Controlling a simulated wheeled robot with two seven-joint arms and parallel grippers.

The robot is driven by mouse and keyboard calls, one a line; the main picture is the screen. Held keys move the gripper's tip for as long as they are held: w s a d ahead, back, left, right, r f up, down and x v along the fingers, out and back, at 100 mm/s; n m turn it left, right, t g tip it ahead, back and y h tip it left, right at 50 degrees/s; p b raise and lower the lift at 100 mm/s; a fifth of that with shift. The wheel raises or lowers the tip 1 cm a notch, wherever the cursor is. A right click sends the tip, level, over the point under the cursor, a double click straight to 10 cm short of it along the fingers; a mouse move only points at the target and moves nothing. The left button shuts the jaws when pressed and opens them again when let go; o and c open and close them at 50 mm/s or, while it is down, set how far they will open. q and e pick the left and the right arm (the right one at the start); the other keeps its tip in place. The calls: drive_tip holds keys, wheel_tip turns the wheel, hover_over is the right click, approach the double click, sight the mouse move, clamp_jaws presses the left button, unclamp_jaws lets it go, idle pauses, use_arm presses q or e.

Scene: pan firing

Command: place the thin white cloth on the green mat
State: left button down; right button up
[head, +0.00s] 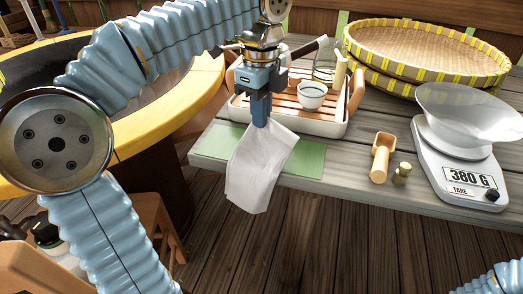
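My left gripper (260,122) points down in the head view and is shut on the top of the thin white cloth (258,172). The cloth hangs from the fingers and spreads toward its lower end. The green mat (306,161) lies on the grey table at its front left edge. The cloth hides the middle of the mat; its lower end shows in front of the table edge, over the floor. I cannot tell whether the cloth touches the mat. My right gripper is not in view; only a piece of ribbed arm shows at the bottom right.
A tea tray (318,126) with a white cup (312,96) and a glass vessel stands behind the mat. A wooden scoop (381,158), a small brass item (401,174), a scale (462,172) and yellow-rimmed baskets (428,52) are to the right. A round yellow-rimmed pan stand (188,100) is left.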

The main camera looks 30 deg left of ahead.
use_arm(q)
drive_tip(key=c, duration=0.6)
unclamp_jaws()
drive_tip(key=shift+r+p, duration=2.25)
drive_tip(key=shift+r, duration=4.6)
